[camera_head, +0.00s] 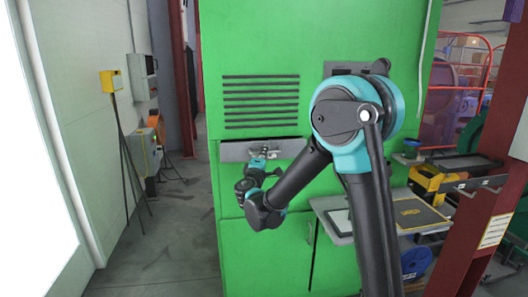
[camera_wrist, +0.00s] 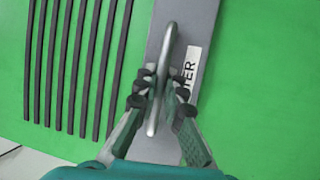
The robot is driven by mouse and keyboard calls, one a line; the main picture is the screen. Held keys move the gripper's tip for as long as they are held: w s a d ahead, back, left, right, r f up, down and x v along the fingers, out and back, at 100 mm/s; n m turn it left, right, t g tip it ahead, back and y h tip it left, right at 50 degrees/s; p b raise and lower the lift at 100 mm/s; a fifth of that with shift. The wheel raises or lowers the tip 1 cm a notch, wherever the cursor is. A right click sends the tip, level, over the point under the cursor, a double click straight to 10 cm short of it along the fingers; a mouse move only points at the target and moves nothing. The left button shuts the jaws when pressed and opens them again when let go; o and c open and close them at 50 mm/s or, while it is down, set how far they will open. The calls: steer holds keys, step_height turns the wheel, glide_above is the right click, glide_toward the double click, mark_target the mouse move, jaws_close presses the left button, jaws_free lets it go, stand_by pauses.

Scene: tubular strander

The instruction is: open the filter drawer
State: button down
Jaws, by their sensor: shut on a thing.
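The filter drawer (camera_head: 234,152) is a grey, wide, low front set in the green cabinet, below the vent slats. In the wrist view its grey front (camera_wrist: 198,25) runs from top to bottom, with a white label whose visible letters end in "TER". A silver bar handle (camera_wrist: 168,45) stands out from it. My gripper (camera_wrist: 160,84) is shut on the handle, one finger on each side of the bar. In the head view my gripper (camera_head: 262,157) is at the drawer front, small and partly hidden by my wrist. How far out the drawer stands is hard to tell.
The green cabinet (camera_head: 230,50) has black vent slats (camera_head: 261,101) above the drawer. A grey side table (camera_head: 335,215) stands to the right, by a red column (camera_head: 487,215). A yellow box on a stand (camera_head: 111,81) is at left. The floor left of the cabinet (camera_head: 175,240) is clear.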

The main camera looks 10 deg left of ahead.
steer(key=s+d, duration=0.2)
steer(key=s, duration=0.6)
steer(key=s+d, duration=0.2)
steer(key=s, duration=0.6)
steer(key=shift+s+d, duration=0.15)
steer(key=shift+d, duration=0.15)
steer(key=c, duration=1.9)
jaws_free()
steer(key=v, duration=1.2)
